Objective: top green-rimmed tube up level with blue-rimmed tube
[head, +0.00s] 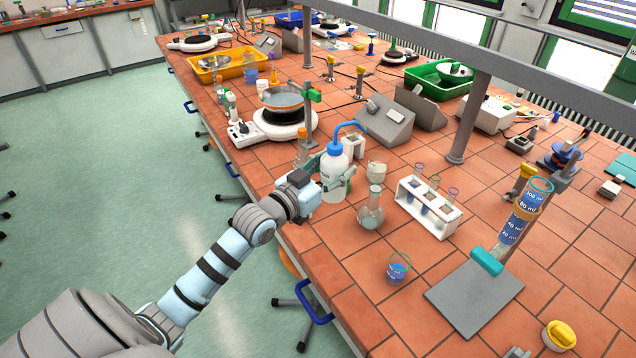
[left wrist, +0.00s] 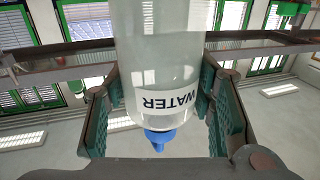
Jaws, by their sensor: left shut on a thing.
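A white rack (head: 438,224) holds small tubes with coloured liquid. The left tube (head: 412,190), middle tube (head: 427,203) and right tube (head: 446,212) have thin coloured rims, too small for me to tell surely which is green or blue. My left gripper (head: 322,181) is shut around the clear wash bottle (head: 333,170) with its blue cap and spout, left of the rack. In the left wrist view the bottle (left wrist: 165,65) sits between both fingers, its WATER label showing upside down. I cannot tell whether its base touches the bench. My right gripper is not in view.
A round flask (head: 371,214) stands between bottle and rack. A small beaker of blue liquid (head: 397,270) stands in front. An upright post (head: 467,120) rises behind the rack.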

